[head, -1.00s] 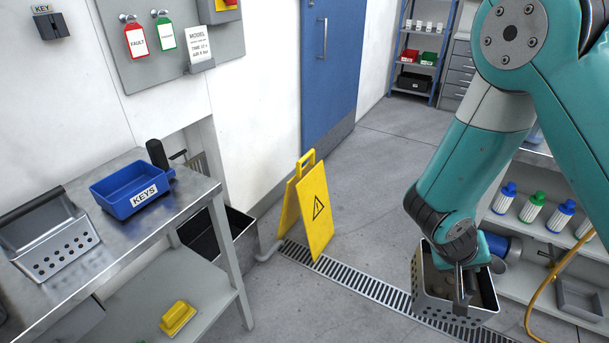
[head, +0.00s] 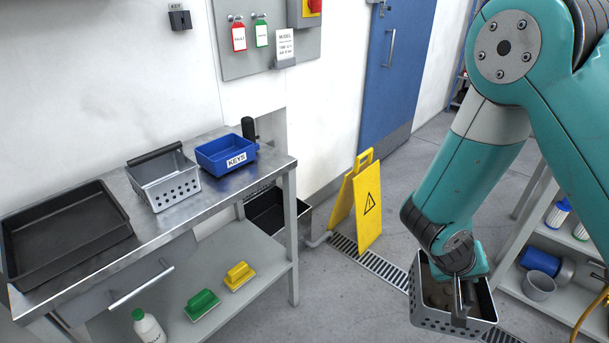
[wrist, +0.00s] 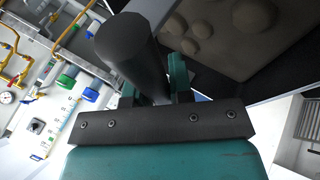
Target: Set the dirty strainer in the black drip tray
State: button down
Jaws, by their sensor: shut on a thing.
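My gripper (head: 462,286) is shut on the dark handle (wrist: 130,48) of a grey perforated metal strainer (head: 432,318) and holds it in the air above the floor at the lower right. Brownish lumps of dirt (wrist: 200,30) show inside this strainer in the wrist view. The black drip tray (head: 60,240) lies empty on the left end of the steel table, far to the left of my gripper. A second perforated strainer (head: 170,190) with a dark handle stands on the table between the drip tray and the blue KEYS bin; its visible inside looks clean.
The blue KEYS bin (head: 226,153) stands at the table's right end. Yellow (head: 239,276) and green (head: 202,304) brushes and a white bottle (head: 149,328) are on the lower shelf. A yellow floor sign (head: 367,207) stands between table and strainer. A shelf unit (head: 560,255) is at right.

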aim_at(59, 246)
jog(key=u, duration=1.6)
